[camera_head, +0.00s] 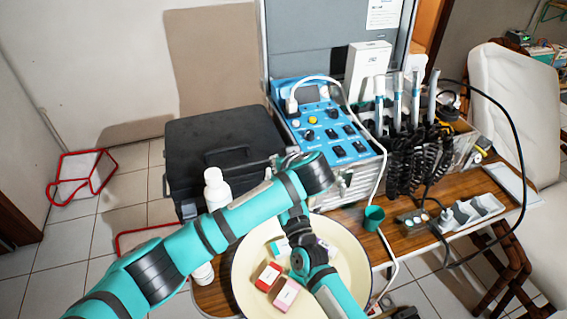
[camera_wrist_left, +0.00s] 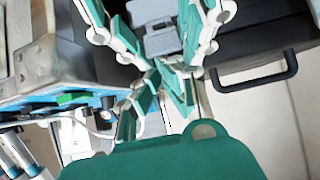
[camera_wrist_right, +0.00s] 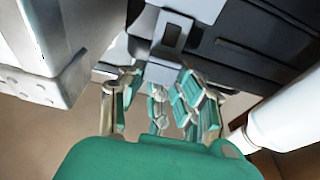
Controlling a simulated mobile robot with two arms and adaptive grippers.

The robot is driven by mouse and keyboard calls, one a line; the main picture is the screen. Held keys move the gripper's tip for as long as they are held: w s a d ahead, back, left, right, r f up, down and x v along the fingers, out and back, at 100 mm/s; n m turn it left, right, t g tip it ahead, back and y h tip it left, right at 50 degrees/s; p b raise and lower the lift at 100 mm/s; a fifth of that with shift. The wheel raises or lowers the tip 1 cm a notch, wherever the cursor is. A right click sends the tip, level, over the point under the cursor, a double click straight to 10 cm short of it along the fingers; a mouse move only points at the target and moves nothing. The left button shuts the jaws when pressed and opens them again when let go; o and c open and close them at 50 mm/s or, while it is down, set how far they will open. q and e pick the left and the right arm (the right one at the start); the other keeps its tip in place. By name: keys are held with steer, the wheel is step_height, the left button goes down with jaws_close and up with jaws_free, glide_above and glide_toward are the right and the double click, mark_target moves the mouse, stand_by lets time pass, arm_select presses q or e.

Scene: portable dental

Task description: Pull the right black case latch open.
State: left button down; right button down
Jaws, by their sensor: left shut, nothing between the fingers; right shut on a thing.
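The black case (camera_head: 222,140) stands on the table, lid down. Its right latch is a grey piece on the front face; it shows at the top of the right wrist view (camera_wrist_right: 172,35) and at the top of the left wrist view (camera_wrist_left: 158,30). My right gripper (camera_wrist_right: 163,80) is shut, its fingertips at the lower grey flap of the latch. My left gripper (camera_wrist_left: 165,75) is shut with nothing in it, in front of the latch area. In the head view my arms cover the latch and most of the fingers.
A blue-topped dental unit (camera_head: 325,125) stands close to the case's right side. A white bottle (camera_head: 217,190) stands in front of the case. A round cream tray (camera_head: 355,262) with small boxes lies in front, beneath my arms.

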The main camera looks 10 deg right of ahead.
arm_select(q)
steer(key=shift+s, duration=0.1)
arm_select(e)
steer(key=shift+d, duration=0.1)
arm_select(q)
steer(key=shift+s+d+f, duration=0.15)
steer(key=shift+s+f, duration=0.2)
steer(key=shift+s, duration=0.35)
arm_select(e)
steer(key=c, duration=0.9)
jaws_free()
steer(key=shift+w+r, duration=0.1)
steer(key=shift+r, duration=0.05)
arm_select(q)
steer(key=shift+f, duration=0.1)
arm_select(e)
steer(key=shift+r, duration=0.1)
